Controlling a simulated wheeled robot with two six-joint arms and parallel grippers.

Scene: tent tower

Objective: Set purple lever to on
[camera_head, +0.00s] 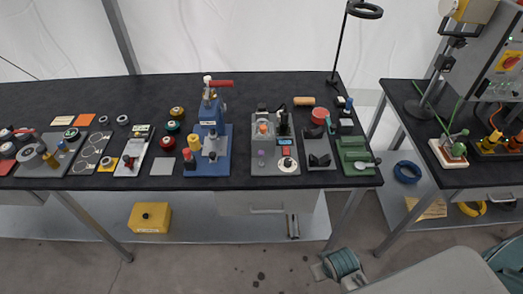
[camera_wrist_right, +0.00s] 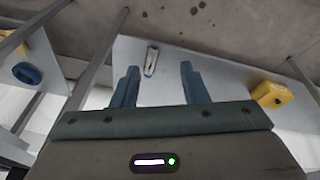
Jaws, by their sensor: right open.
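A small purple part (camera_head: 261,158), which looks like the purple lever, stands on the front left of a grey panel (camera_head: 256,179) on the long black table in the head view. It is too small to tell which way it is set. The same panel carries an orange knob, a red block with a display and a white dial. My right gripper (camera_wrist_right: 158,82) shows in the right wrist view, open and empty, with its blue-grey fingers apart. It points at the lower shelf and floor, away from the panel. My left gripper is in no view.
A blue press (camera_head: 208,130) with a red handle stands left of the panel. Dark and green fixtures (camera_head: 357,155) stand to its right. A second table (camera_head: 440,179) stands at right beyond a gap.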

